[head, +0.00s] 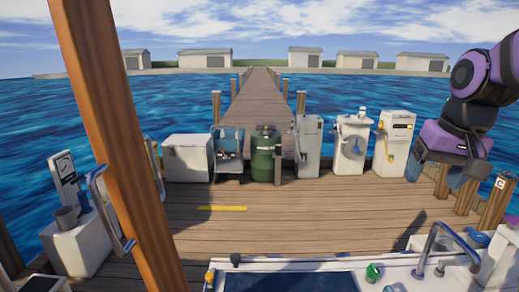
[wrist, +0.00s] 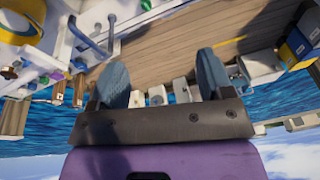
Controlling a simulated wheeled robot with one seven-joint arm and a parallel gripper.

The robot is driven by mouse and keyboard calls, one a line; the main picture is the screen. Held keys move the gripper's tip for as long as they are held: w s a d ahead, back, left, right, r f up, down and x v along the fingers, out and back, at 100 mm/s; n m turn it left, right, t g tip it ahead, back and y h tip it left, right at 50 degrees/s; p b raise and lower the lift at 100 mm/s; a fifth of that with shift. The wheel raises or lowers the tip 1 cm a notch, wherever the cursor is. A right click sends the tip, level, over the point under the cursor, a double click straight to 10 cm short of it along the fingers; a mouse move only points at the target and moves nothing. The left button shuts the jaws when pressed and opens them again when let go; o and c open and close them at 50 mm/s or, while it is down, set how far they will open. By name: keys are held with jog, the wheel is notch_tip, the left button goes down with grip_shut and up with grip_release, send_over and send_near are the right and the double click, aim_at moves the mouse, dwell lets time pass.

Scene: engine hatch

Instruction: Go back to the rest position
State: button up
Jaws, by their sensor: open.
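My gripper (head: 435,170) hangs at the upper right of the head view, on the purple arm, above the right side of the dock. In the wrist view my gripper (wrist: 163,80) shows two blue fingers spread well apart with nothing between them. It touches nothing that I can see.
The wooden dock (head: 230,235) is mostly bare in the middle. White cabinets and a green tank (head: 265,160) line its far edge. An orange-brown post (head: 118,140) crosses the left. A white counter (head: 320,265) with a metal handle (head: 440,240) lies at the front right.

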jog(key=s+a+n+t, duration=0.1)
jog(key=s+n+t, duration=0.1)
jog(key=s, duration=1)
jog(key=shift+s+a+r+h, duration=0.15)
jog(key=shift+s+r+h, duration=0.2)
jog(key=shift+r, duration=0.1)
